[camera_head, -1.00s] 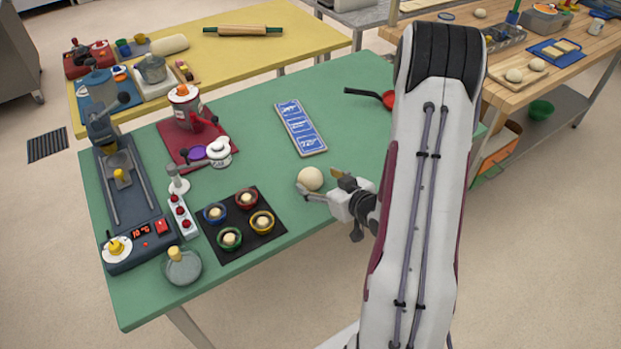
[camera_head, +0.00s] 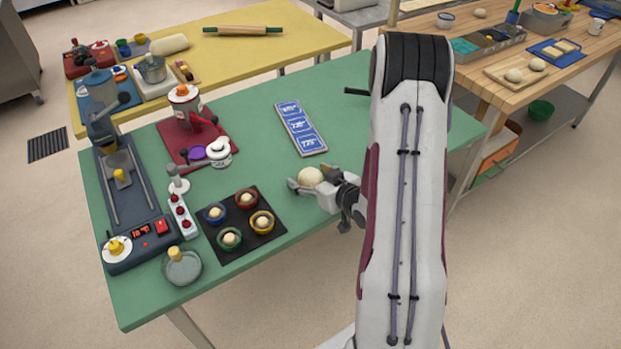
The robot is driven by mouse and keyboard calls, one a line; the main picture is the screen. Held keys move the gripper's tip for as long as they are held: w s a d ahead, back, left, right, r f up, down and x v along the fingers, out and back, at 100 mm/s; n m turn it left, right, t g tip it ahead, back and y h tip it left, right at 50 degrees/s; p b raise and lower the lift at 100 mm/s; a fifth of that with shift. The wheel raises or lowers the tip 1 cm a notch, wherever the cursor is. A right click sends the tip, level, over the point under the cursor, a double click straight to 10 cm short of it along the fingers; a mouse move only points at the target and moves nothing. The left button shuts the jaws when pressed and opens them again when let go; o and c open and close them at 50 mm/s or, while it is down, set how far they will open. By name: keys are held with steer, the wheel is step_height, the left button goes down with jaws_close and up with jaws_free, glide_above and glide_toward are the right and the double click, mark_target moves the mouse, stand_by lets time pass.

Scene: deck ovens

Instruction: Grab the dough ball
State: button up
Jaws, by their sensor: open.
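The dough ball (camera_head: 310,178) is a pale round ball near the right front part of the green table. My gripper (camera_head: 311,179) reaches it from the lower right with its fingers open. One finger is at the ball's lower left and the other at its upper right, so the ball shows between them. I cannot tell whether either finger touches it.
A black mat (camera_head: 246,248) with several small coloured bowls of dough lies to the left. A blue sign board (camera_head: 301,128) lies behind the ball. A pan handle (camera_head: 356,91) shows beside my arm. The green table (camera_head: 255,130) is clear between the board and mat.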

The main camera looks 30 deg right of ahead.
mark_target(310, 172)
stand_by(0.4)
steer(key=c, duration=1.1)
steer(key=shift+c, duration=0.2)
steer(key=shift+r, duration=0.25)
steer(key=shift+r, duration=4.75)
